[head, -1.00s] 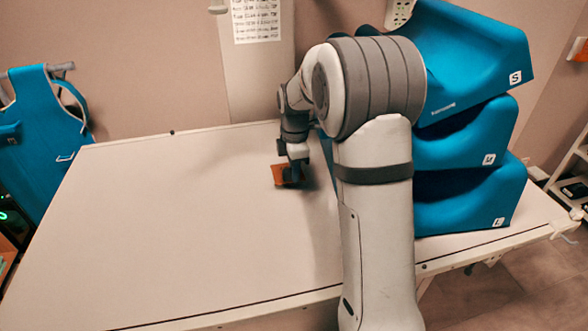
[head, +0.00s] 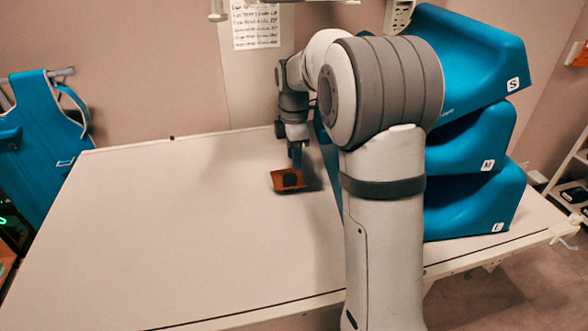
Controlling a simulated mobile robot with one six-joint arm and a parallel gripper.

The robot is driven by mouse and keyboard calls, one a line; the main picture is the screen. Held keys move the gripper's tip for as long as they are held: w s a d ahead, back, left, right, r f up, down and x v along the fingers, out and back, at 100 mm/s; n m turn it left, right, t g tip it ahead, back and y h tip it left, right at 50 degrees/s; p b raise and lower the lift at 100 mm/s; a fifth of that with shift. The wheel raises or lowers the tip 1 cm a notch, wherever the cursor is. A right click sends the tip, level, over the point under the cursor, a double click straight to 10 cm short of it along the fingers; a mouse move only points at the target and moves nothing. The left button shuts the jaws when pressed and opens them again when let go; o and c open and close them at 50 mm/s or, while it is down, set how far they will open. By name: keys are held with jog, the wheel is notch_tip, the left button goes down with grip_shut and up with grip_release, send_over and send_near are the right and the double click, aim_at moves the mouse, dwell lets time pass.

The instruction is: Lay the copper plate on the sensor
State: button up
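The copper plate (head: 279,184) is a small orange-brown square near the back right of the pale table, just left of my arm. A dark block shows against its middle; I cannot tell whether it is part of the plate, a gripper part or a separate thing. My gripper (head: 295,163) points down at the plate's upper edge and appears shut on it, though the fingertips are too small to see clearly. The plate looks tilted, and its clearance above the table is unclear. I cannot identify the sensor for certain.
The pale table (head: 180,235) is bare across its left and front. Blue curved cushions (head: 470,140) are stacked at the right behind my arm. A blue apron-like item (head: 42,130) hangs at the left. A printed sheet (head: 255,25) is on the back wall.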

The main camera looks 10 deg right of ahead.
aim_at(294, 174)
notch_tip(294, 174, up, 4)
jog(key=s+r+m+t, duration=0.1)
jog(key=s+r+m, duration=0.1)
jog(key=s+m, duration=0.9)
jog(key=s+f+m, duration=0.2)
jog(key=s+m, duration=0.1)
jog(key=s, duration=0.5)
jog(key=s+a+f+m+t, duration=0.1)
jog(key=s+f+m, duration=0.2)
jog(key=s, duration=0.6)
jog(key=shift+a+f+m, duration=0.15)
jog(key=shift+f+m, duration=0.15)
jog(key=shift+m, duration=0.2)
jog(key=shift+s+r+t+p, duration=0.1)
jog(key=shift+r+t+p, duration=0.2)
jog(key=shift+r+p, duration=0.35)
